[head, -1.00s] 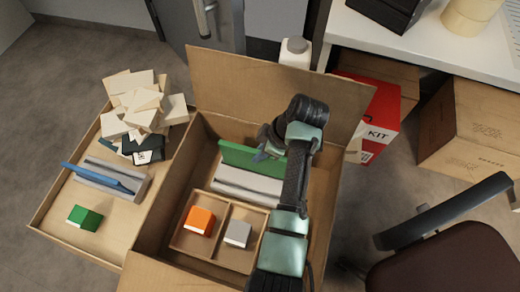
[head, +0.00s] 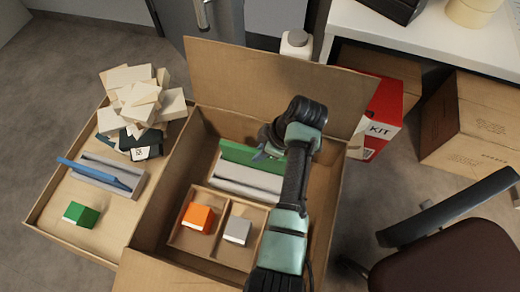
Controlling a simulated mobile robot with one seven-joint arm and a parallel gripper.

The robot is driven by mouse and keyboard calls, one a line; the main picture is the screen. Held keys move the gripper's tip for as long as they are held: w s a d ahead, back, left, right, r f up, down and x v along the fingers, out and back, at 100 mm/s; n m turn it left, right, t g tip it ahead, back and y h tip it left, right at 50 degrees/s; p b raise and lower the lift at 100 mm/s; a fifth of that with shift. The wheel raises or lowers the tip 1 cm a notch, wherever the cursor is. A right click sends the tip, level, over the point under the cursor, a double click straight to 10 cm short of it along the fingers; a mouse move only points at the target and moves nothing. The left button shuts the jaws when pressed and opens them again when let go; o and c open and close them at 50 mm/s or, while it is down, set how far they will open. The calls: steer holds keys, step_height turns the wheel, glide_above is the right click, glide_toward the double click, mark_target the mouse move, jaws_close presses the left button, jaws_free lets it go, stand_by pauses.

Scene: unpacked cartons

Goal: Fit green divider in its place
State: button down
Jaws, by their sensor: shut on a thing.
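The green divider (head: 238,153) is a long flat panel standing on edge inside the open carton (head: 172,203). It is at or just behind a light grey slotted holder (head: 245,179); I cannot tell whether its lower edge sits in the slot. My gripper (head: 270,153) is shut on the divider near its right part. My arm hides the divider's right end and part of the holder.
A two-compartment tray (head: 207,241) in the carton holds an orange block (head: 197,217) and a grey block (head: 237,230). At left, a shallow tray (head: 75,238) holds a blue divider (head: 92,173) in another holder, a green block (head: 80,214) and stacked pale pieces (head: 137,95). The carton's raised flap (head: 270,85) stands behind.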

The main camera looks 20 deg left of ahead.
steer(key=c, duration=0.7)
jaws_free()
steer(key=shift+c, duration=0.2)
steer(key=p+v, duration=0.4)
steer(key=v, duration=0.9)
steer(key=shift+p, duration=0.3)
steer(key=shift+s+a+f, duration=0.1)
steer(key=shift+f, duration=0.05)
